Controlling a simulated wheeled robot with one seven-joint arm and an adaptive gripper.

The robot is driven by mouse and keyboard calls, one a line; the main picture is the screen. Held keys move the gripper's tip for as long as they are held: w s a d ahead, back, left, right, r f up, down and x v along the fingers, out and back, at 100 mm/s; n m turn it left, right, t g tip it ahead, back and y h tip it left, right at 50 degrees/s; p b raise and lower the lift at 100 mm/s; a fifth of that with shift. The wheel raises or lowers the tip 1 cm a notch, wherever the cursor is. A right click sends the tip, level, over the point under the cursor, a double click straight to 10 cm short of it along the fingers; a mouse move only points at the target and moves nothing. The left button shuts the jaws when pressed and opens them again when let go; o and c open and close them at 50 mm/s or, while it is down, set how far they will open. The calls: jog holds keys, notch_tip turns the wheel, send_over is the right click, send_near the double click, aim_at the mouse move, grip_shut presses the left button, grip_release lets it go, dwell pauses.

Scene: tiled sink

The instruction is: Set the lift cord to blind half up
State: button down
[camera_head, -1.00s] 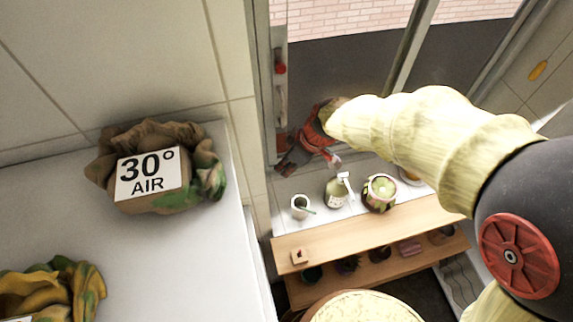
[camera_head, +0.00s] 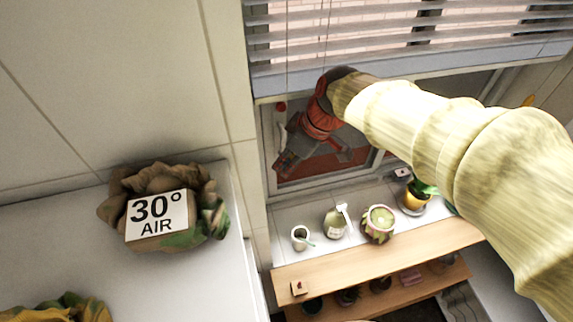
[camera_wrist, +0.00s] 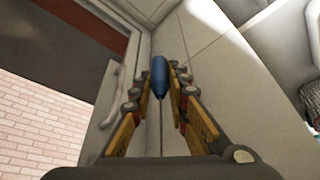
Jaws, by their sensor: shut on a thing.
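A blind (camera_head: 410,50) with pale grey slats hangs across the top of the window in the head view. Its bottom rail is above the lower part of the glass. Thin vertical cords (camera_head: 287,45) run over the slats. My gripper (camera_head: 283,164) is in front of the window's left side, below the rail. In the wrist view my gripper (camera_wrist: 166,72) is shut on a blue cord pull (camera_wrist: 159,78), gripped between the fingertips. A thin line shows below the pull. The pull itself cannot be made out in the head view.
A wooden shelf (camera_head: 375,255) stands below the window. On the sill are a cup (camera_head: 300,238), a pump bottle (camera_head: 336,222) and a potted cactus (camera_head: 379,223).

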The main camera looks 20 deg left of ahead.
jog(key=c, duration=1.7)
grip_release()
jog(key=v, duration=1.2)
